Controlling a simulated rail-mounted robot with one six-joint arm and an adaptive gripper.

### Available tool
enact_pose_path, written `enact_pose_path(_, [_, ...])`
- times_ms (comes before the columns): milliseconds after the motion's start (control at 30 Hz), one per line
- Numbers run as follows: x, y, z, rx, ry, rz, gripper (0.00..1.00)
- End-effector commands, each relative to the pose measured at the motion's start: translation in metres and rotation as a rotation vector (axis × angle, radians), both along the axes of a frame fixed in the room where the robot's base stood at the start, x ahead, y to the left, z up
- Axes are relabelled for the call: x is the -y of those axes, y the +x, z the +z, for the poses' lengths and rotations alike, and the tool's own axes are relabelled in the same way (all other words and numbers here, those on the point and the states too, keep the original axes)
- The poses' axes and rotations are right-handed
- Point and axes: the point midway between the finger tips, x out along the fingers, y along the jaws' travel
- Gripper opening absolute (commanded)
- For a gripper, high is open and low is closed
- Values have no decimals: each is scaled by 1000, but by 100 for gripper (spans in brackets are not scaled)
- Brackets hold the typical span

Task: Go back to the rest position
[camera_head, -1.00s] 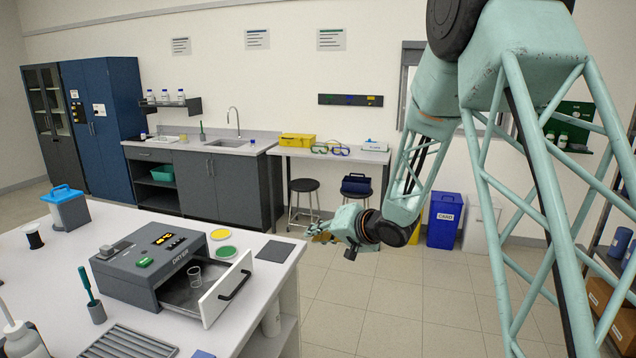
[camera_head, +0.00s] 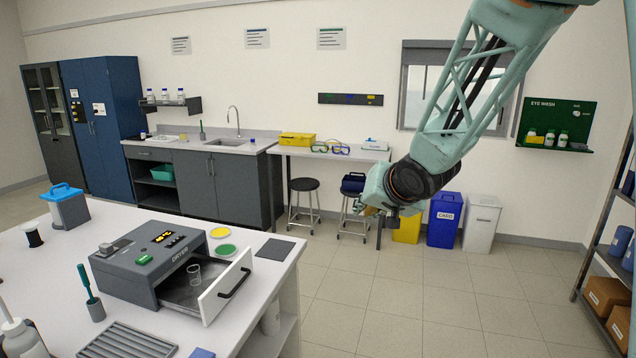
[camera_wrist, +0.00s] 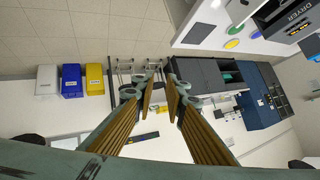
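My gripper (camera_head: 368,209) hangs in the air right of the bench, in front of the far wall tables. In the wrist view its two orange-padded fingers (camera_wrist: 161,82) stand apart with a clear gap and nothing between them. The dryer (camera_head: 150,262) sits on the white bench with its drawer (camera_head: 225,288) pulled open. A small clear beaker (camera_head: 194,274) stands in the drawer. My gripper is well away from the dryer and touches nothing.
The white bench (camera_head: 50,285) fills the lower left. Blue (camera_head: 444,220), yellow (camera_head: 407,230) and white (camera_head: 481,222) bins stand by the wall behind my gripper. A shelf (camera_head: 612,250) with boxes is at the right edge. The floor between is clear.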

Motion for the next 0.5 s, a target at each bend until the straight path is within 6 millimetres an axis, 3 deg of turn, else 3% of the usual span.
enact_pose_path(500, [57,-85,41,-59,-154,-74,12])
